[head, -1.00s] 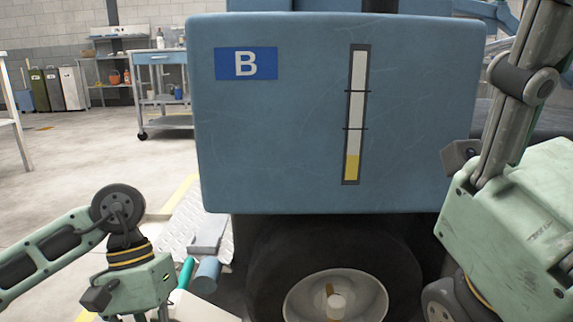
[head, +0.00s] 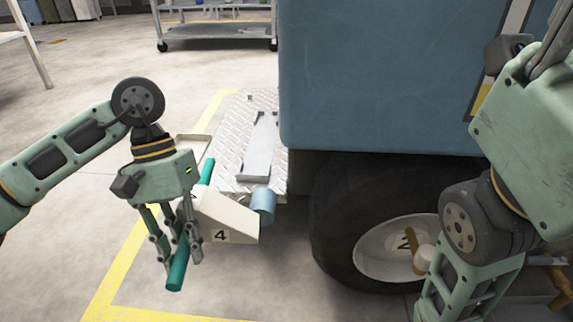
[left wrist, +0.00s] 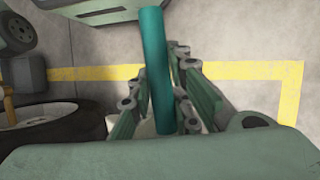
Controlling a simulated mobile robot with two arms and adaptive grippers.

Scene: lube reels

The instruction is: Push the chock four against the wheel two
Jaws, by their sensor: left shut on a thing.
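Chock four (head: 237,232) is a cream wedge with a "4" label, on the floor left of the wheel. My left gripper (head: 180,255) points down beside the chock's left end, its fingers shut around a teal bar (head: 176,278). The bar also shows between the fingers in the left wrist view (left wrist: 154,60). I cannot tell whether it is fixed to the chock. Wheel two (head: 335,220) is a dark tyre with a pale hub marked "2", under the blue body. A floor gap separates chock and wheel. The wheel shows partly in the left wrist view (left wrist: 70,130).
A diamond-plate step (head: 235,145) with a grey bracket lies behind the chock. A blue cylinder (head: 263,203) is close to the chock's right end. The blue body (head: 380,90) overhangs the wheel.

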